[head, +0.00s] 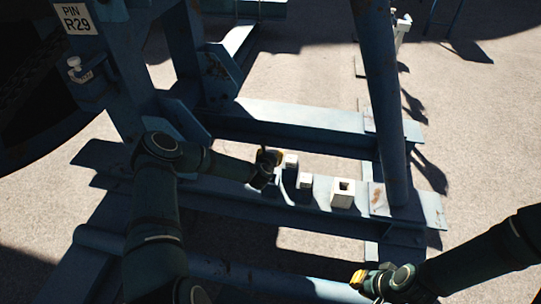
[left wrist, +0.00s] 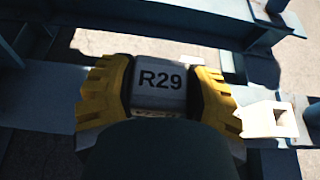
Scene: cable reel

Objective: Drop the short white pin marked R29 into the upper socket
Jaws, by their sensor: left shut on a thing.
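My left gripper (head: 268,160) is low over the blue beam in the head view. In the left wrist view its yellow fingers (left wrist: 160,90) are shut on both sides of the pale pin marked R29 (left wrist: 161,78). The lower part of the pin is hidden by a dark part of my arm. At the upper left of the head view, a "PIN R29" sign (head: 75,18) sits on a blue post above a small bracket with a pale fitting (head: 76,65). I cannot see a socket opening there. My right gripper (head: 358,279) is at the bottom; its jaw state is unclear.
A white block with a square hole (head: 342,193) stands on the blue beam (head: 240,191). Small white blocks (head: 304,181) stand to its left. A thick blue pole (head: 386,110) rises at the beam's right. Open concrete (head: 470,120) lies beyond it.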

